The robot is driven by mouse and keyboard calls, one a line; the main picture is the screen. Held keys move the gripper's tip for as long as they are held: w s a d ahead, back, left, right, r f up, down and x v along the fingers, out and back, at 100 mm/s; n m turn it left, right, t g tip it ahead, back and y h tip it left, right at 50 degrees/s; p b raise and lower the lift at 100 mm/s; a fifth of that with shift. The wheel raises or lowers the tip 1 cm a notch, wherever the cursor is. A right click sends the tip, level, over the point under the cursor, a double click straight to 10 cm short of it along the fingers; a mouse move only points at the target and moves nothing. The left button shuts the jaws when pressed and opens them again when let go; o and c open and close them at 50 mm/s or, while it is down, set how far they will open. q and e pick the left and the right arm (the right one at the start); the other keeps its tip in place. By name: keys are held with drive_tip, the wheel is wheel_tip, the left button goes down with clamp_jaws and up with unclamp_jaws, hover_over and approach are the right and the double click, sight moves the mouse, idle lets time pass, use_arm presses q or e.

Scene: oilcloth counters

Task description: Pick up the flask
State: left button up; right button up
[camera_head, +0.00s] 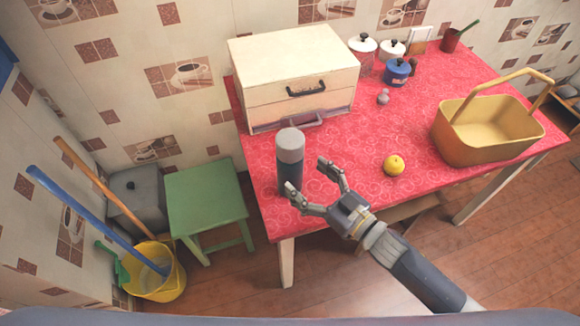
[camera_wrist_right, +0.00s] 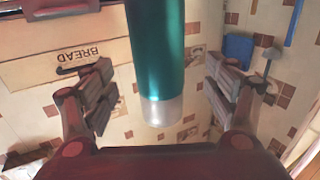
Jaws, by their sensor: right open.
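The flask (camera_head: 290,173) stands upright on the red patterned tabletop, near its left front corner. It has a dark body and a lighter grey cap. In the right wrist view the flask (camera_wrist_right: 158,50) looks teal with a pale cap, appears upside down, and lies between the two fingers. My right gripper (camera_head: 306,176) is open and empty, just right of the flask, its fingers pointing towards it. One fingertip overlaps the flask's lower right side in the head view; I cannot tell whether it touches. My left gripper is not in view.
A cream bread box (camera_head: 292,75) stands behind the flask. A yellow apple-like fruit (camera_head: 393,165) and a yellow basket (camera_head: 487,150) are to the right. A green stool (camera_head: 205,195) stands left of the table.

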sight(290, 164)
drive_tip(key=p+x, duration=0.1)
drive_tip(key=x, duration=0.5)
drive_tip(key=shift+w+a+f, duration=0.15)
drive_tip(key=shift+w+a, duration=0.05)
drive_tip(key=shift+w, duration=0.1)
drive_tip(key=c, duration=1.7)
